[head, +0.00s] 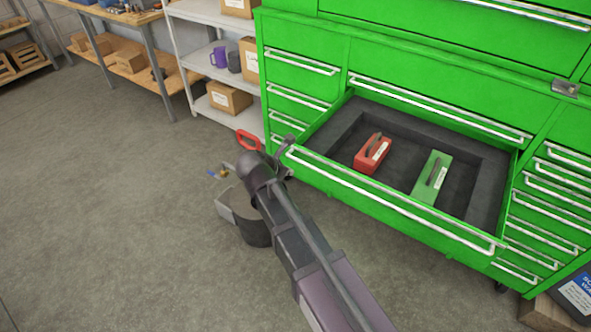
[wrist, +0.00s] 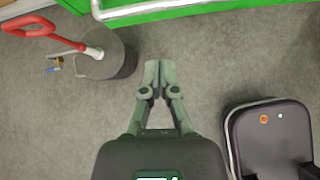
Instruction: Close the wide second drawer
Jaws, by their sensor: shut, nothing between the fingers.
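The wide second drawer (head: 395,205) of the green tool cabinet is pulled out. Its long silver handle (head: 390,200) runs along the front. A red case (head: 372,153) and a green case (head: 431,178) lie on its dark lining. My gripper (head: 285,144) is near the left end of the drawer front, partly hidden by my arm. In the wrist view my gripper (wrist: 153,68) has its fingers together with nothing between them. The handle (wrist: 150,10) crosses the top of that view, apart from the fingertips.
A dark round object (wrist: 112,58) with a red handle (wrist: 28,26) stands on the floor left of my gripper. Small blue and yellow items (head: 218,173) lie beside it. Shelves (head: 205,55) stand left of the cabinet. The floor (head: 100,200) at left is clear.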

